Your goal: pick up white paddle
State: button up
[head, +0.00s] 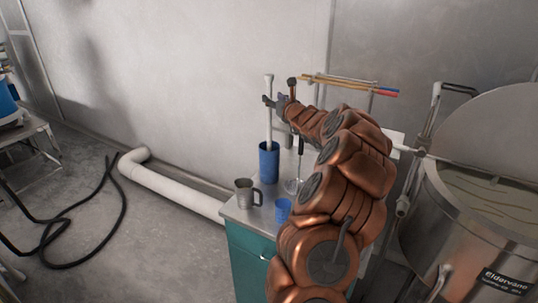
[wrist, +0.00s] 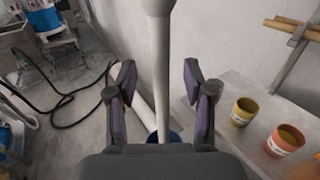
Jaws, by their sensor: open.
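The white paddle (head: 269,126) stands nearly upright in a tall blue container (head: 269,163) on the small metal-topped cabinet. Its top end rises above my gripper (head: 275,101). In the wrist view the paddle's pale shaft (wrist: 161,52) runs down the middle, between my gripper's two fingers (wrist: 158,78). The fingers are apart on either side of the shaft, with gaps showing. The container's blue rim (wrist: 174,136) shows low in the wrist view, mostly hidden by the gripper body.
A metal mug (head: 244,192), a blue cup (head: 282,209) and a long-handled utensil (head: 294,185) are on the cabinet top. Yellow (wrist: 243,112) and orange (wrist: 284,140) cups show in the wrist view. Rods (head: 350,84) hang by the wall. A large metal vat (head: 455,240) stands at right.

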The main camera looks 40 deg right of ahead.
aim_at(271, 96)
jog(key=shift+p+x, duration=0.9)
jog(key=shift+x, duration=1)
jog(key=shift+f, duration=0.1)
grip_shut()
